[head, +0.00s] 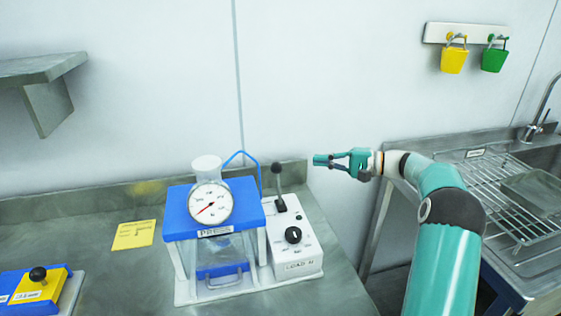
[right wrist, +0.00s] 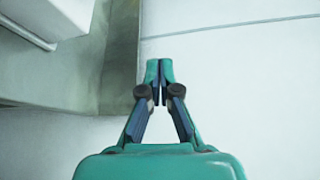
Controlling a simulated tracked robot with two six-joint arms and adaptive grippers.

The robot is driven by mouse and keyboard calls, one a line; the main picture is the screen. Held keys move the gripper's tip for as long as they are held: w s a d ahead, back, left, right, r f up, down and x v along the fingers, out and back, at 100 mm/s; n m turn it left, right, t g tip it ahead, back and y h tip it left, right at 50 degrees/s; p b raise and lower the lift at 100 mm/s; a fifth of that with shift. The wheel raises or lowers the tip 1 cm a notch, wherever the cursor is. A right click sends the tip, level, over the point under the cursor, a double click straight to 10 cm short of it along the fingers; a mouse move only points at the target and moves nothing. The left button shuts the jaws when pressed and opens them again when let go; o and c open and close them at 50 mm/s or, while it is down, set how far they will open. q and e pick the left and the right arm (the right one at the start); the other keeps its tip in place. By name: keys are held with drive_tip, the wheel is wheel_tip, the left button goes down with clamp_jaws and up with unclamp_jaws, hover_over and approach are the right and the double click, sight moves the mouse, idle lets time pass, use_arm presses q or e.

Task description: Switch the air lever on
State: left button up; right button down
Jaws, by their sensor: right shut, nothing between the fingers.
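A lever with a black knob (head: 277,170) stands upright on the white control box (head: 298,262) beside the blue-topped press unit; I cannot read a label that says it is the air lever. My right gripper (head: 318,160) is to the right of the lever, at about its knob's height in the picture, and apart from it. It is shut and empty; the right wrist view shows its fingertips (right wrist: 159,72) together. A second lever with a black knob (head: 38,274) sits on a yellow and blue block at the far left. My left gripper is not in view.
The press (head: 182,224) has a round gauge (head: 210,203) and a blue hose behind it. A black dial (head: 293,235) is on the box front. A yellow note (head: 134,234) lies on the bench. A sink with a rack (head: 495,190) is at right.

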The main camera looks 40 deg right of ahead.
sight(278, 184)
drive_tip(key=w+a+p, duration=0.2)
drive_tip(key=w+a, duration=0.4)
drive_tip(key=a, duration=0.2)
drive_tip(key=shift+f, duration=0.15)
idle(0.4)
drive_tip(key=shift+s, duration=0.1)
